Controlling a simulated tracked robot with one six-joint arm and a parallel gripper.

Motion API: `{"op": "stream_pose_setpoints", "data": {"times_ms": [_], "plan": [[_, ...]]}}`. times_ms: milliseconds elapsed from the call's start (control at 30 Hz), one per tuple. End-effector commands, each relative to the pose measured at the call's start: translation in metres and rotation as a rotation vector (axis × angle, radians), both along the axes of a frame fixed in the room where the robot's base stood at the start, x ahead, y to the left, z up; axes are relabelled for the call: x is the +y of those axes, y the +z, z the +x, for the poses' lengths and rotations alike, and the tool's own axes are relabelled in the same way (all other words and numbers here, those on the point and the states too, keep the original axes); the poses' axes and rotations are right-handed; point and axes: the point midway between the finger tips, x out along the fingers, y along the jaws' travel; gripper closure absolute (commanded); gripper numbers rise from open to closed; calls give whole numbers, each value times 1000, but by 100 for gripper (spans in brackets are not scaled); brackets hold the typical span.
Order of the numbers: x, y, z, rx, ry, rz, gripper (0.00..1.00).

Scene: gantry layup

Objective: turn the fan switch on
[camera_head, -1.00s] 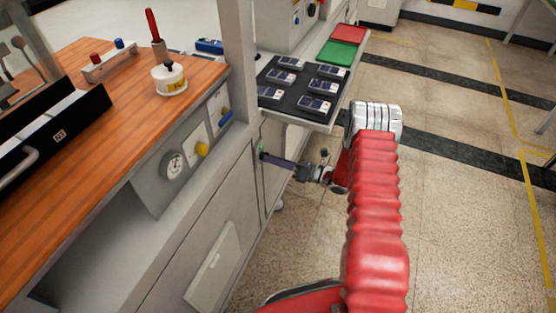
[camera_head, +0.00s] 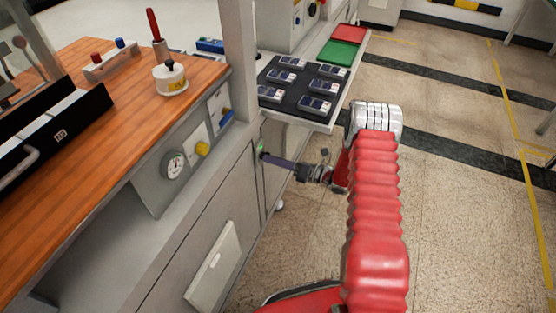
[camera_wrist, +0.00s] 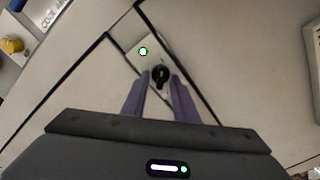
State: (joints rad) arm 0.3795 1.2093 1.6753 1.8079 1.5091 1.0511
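The fan switch appears to be the black rotary knob (camera_wrist: 160,76) on a pale plate in the wrist view; its label cannot be read. A green lamp (camera_wrist: 143,51) glows on the same plate, just above the knob. The knob's grip bar points roughly up and down in that view. My gripper (camera_wrist: 159,84) has its two purple-grey fingers apart, one on each side of the knob, with narrow gaps seeming to show. In the head view my gripper (camera_head: 265,158) reaches the cabinet's side face, and the fingertips hide the knob there.
A dark tray (camera_head: 279,77) with several small devices juts out above my gripper. Open floor (camera_head: 450,200) lies to the right.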

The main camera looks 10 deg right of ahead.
Motion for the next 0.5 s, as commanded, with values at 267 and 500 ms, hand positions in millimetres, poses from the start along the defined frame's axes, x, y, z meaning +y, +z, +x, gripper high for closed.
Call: {"op": "stream_pose_setpoints", "data": {"times_ms": [267, 500], "plan": [[-2, 0, 0, -1, -3, -1, 73], [-17, 0, -10, 0, -6, 0, 73]]}}
